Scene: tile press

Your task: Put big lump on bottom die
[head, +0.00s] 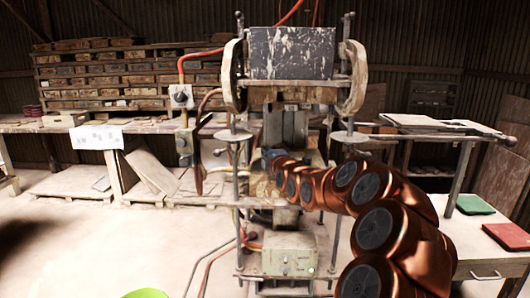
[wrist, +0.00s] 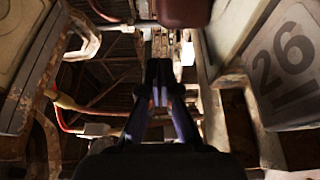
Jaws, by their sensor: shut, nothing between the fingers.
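The tile press (head: 291,52) stands in the middle of the head view. My arm reaches into its frame, and my gripper is hard to make out there among the press parts. In the wrist view my gripper (wrist: 158,72) has its dark fingers together, with nothing seen between them. A worn plate marked 26 (wrist: 288,60) is at the right of the wrist view. A dark red rounded thing (wrist: 184,10) shows at its top edge; I cannot tell what it is. I cannot make out the big lump or the bottom die; my arm hides part of the press.
Press rods and hoses stand close around my arm. A control box (head: 290,254) sits low in front. A green pad (head: 474,204) and a red pad (head: 508,236) lie on the right table. A long bench (head: 60,125) runs at left; open floor lies before it.

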